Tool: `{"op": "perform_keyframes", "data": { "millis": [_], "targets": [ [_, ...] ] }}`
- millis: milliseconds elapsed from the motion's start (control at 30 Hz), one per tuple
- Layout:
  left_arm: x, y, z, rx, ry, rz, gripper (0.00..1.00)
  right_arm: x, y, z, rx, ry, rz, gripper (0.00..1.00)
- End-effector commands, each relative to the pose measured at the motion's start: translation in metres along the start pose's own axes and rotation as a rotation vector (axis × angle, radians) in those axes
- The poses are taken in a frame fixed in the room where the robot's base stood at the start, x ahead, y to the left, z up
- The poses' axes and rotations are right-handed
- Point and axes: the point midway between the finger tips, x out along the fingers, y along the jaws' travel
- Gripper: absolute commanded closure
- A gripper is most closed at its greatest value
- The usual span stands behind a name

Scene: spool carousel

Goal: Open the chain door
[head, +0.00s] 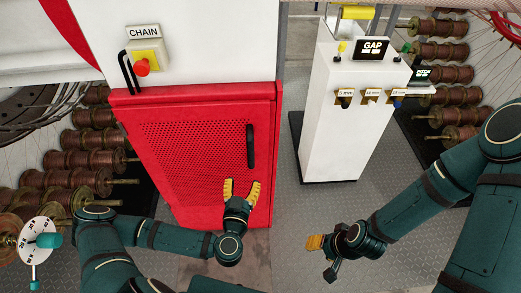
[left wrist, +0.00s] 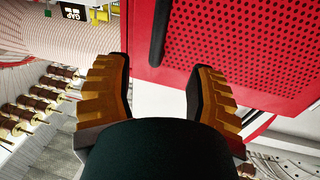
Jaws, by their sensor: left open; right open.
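The chain door is a red panel (head: 185,150) with a perforated mesh, under a white housing with a CHAIN label (head: 144,32). It looks closed. Its black vertical handle (head: 250,147) is on the door's right side. My left gripper (head: 242,188) is open and empty, just below the handle in the head view. In the left wrist view, the handle (left wrist: 159,30) shows beyond the open fingers (left wrist: 155,85), apart from them, with the red mesh (left wrist: 250,50) to its right. My right gripper (head: 318,243) is low over the floor, away from the door.
A white GAP cabinet (head: 345,115) with small knobs stands right of the door. Racks of copper spools (head: 90,140) flank both sides. A red button on a yellow box (head: 142,66) sits above the door. Grey floor (head: 285,200) is clear between door and cabinet.

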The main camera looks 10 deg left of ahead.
Motion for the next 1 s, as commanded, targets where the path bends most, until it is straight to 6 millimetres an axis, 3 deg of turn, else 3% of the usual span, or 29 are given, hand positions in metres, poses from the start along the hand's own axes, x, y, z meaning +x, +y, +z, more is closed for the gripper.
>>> {"op": "perform_keyframes", "data": {
  "millis": [600,800,1000],
  "targets": [
    [0.108,0.001,0.002,-0.002,-0.001,0.003,0.44,0.015,0.006,-0.002,-0.001,0.007,0.0,0.53],
    [0.127,0.002,0.002,0.0,-0.002,0.006,0.44,0.017,0.007,-0.002,-0.001,0.009,0.001,0.53],
    [0.132,0.002,0.001,-0.001,-0.002,0.006,0.44,0.018,0.007,-0.002,-0.001,0.01,0.001,0.53]
  ]
}}
